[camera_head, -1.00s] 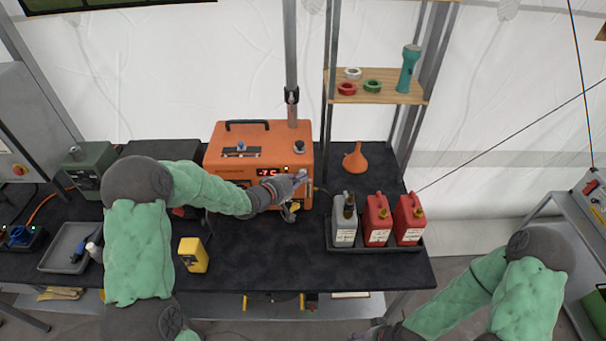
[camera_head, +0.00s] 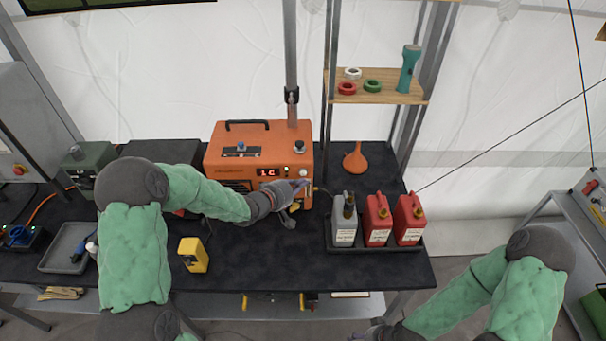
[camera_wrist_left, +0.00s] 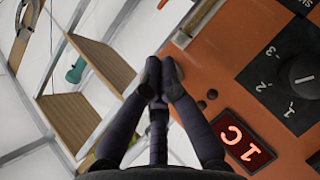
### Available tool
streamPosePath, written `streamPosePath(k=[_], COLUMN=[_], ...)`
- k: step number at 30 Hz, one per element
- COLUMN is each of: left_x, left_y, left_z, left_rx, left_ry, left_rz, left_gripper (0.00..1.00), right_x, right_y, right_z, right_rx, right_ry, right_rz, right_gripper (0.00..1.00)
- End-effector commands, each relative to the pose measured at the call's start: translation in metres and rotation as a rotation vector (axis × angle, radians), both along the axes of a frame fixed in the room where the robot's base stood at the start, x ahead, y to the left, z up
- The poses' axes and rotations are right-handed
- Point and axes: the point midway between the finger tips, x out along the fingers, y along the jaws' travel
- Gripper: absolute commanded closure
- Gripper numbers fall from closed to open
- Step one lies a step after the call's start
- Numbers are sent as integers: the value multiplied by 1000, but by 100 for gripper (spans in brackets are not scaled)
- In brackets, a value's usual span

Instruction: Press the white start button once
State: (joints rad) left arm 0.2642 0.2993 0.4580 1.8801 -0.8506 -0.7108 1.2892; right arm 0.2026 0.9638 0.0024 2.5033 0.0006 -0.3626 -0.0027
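The orange machine (camera_head: 225,160) stands on the dark table with a lit red display (camera_head: 269,172), which reads "1C" in the wrist view (camera_wrist_left: 242,141). A small round white button (camera_head: 300,172) shows on its front, right of the display. My left gripper (camera_head: 302,184) is in front of the panel, its fingertips just below the button. In the wrist view its fingers (camera_wrist_left: 160,72) meet at the tips with nothing between them. The button cannot be made out there. My right gripper (camera_head: 374,334) is low at the bottom edge, too small and cut off to judge.
A tray with a grey can (camera_head: 344,228) and two red cans (camera_head: 376,220) stands right of the machine. An orange funnel (camera_head: 355,160) is behind them. A yellow device (camera_head: 193,254) stands at the front left. The table's front middle is clear.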

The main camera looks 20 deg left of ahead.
Motion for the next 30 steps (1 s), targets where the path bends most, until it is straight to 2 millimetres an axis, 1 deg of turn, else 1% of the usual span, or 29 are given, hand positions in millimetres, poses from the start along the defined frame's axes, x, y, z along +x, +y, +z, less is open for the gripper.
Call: streamPosePath(k=[9, 15, 19, 30], left_x=[-27, -40, -43, -43], left_y=[-8, -11, -12, -12], left_z=[0, 0, 0, 0], left_rx=[-1, -1, 0, 0], left_ry=[1, 0, 0, 0], left_rz=[-1, 1, 1, 0], left_gripper=[100, 100, 100, 100], right_x=[0, 0, 0, 0], right_y=[0, 0, 0, 0], right_z=[1, 1, 1, 1], right_rx=[0, 0, 0, 0], right_ry=[0, 0, 0, 0], right_rz=[0, 0, 0, 0], right_gripper=[36, 36, 36, 36])
